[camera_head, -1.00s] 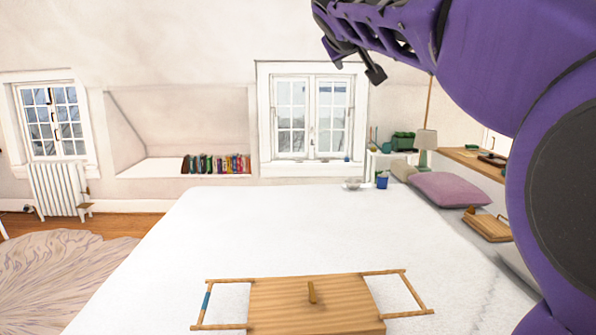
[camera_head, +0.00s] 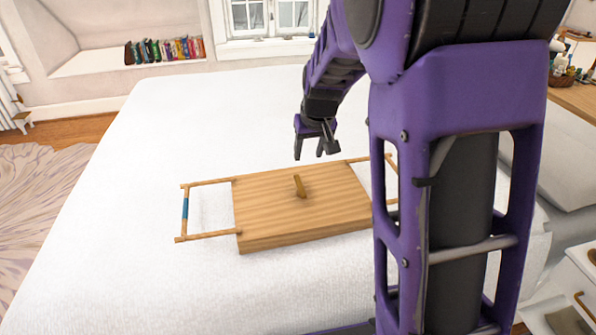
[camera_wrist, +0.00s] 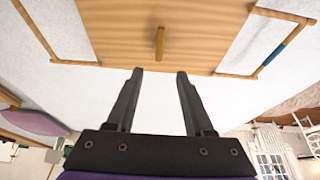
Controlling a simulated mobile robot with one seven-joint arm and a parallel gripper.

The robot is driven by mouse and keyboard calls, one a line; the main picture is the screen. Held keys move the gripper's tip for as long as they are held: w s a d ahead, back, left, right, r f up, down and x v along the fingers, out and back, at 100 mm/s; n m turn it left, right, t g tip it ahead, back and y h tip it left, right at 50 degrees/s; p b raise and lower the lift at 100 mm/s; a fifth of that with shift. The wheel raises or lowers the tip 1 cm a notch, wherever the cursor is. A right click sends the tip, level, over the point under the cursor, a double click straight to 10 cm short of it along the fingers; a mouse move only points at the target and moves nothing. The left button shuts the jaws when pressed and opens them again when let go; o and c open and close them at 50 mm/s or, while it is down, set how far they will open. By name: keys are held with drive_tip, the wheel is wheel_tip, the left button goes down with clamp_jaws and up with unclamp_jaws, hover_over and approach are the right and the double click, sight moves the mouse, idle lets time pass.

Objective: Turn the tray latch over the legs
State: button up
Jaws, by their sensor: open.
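A wooden tray (camera_head: 262,212) lies on the white bed, with its thin wooden legs (camera_head: 209,234) sticking out at both ends. The left leg carries a blue band. The latch (camera_head: 300,186), a small brown wooden bar, stands on the middle of the tray. It also shows in the wrist view (camera_wrist: 160,43), near the tray's edge. My gripper (camera_head: 309,153) is open and empty, above the bed just beyond the tray's far edge. In the wrist view my two fingers (camera_wrist: 160,72) point toward the latch, apart from it. My arm hides part of the right leg.
The bed's white cover (camera_head: 120,270) is clear around the tray. A row of books (camera_head: 165,50) stands on the window ledge at the back left. A wooden shelf (camera_head: 575,98) with small items is at the right.

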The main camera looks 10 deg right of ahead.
sight(301, 187)
drive_tip(key=b+x, duration=0.2)
drive_tip(key=x, duration=1.5)
drive_tip(key=shift+f+b, duration=0.15)
drive_tip(key=shift+b, duration=0.25)
clamp_jaws()
